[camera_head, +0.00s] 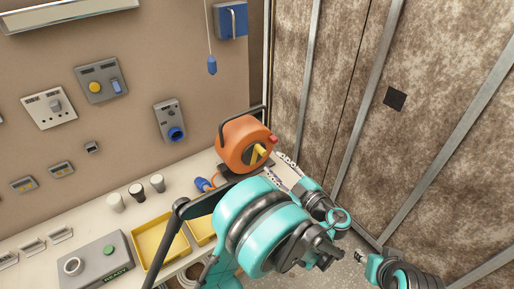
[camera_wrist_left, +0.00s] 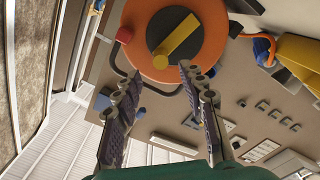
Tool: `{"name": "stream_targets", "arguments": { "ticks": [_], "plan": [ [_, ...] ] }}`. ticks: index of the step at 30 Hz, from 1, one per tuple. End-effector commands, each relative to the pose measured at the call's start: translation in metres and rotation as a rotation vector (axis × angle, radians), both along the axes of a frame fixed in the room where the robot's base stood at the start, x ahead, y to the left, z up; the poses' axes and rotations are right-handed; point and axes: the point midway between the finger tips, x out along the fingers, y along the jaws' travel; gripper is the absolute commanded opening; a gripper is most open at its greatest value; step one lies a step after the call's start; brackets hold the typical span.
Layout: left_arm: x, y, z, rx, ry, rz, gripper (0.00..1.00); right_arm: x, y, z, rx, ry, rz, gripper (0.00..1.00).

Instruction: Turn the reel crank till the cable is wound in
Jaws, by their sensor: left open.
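The orange cable reel (camera_head: 236,145) stands on the counter against the wall, under a dark carrying frame. A blue plug (camera_head: 203,184) on an orange cable lies on the counter left of the reel. My left gripper (camera_head: 284,169) is open in front of the reel.
Yellow trays (camera_head: 158,243), several small cups (camera_head: 137,193) and a grey box with a green button (camera_head: 100,262) occupy the counter. Switches and sockets line the wall. A blue pull handle (camera_head: 212,66) hangs above. A brown panelled wall (camera_head: 350,110) bounds the right side.

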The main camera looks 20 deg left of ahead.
Motion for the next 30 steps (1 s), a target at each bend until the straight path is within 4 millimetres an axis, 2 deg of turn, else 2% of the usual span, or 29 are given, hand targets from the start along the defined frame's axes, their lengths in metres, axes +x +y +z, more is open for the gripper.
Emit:
{"name": "stream_targets", "arguments": {
  "ticks": [12,24,28,29,30],
  "plan": [
    [0.038,0.051,-0.001,-0.001,0.003,0.004,0.41,0.0,0.0,-0.016,0.0,0.0,0.0,0.4],
    [0.044,0.058,0.0,-0.001,0.003,0.002,0.41,0.0,0.0,-0.017,0.0,0.0,0.0,0.4],
    [0.044,0.058,0.0,-0.001,0.003,0.002,0.07,0.0,0.0,-0.017,0.0,0.0,0.0,0.4],
    [0.044,0.058,0.0,-0.001,0.003,0.002,0.0,0.0,0.0,-0.017,0.0,0.0,0.0,0.4],
    [0.044,0.058,0.0,-0.001,0.003,0.002,0.0,0.0,0.0,-0.017,0.0,0.0,0.0,0.4]
  ]
}}
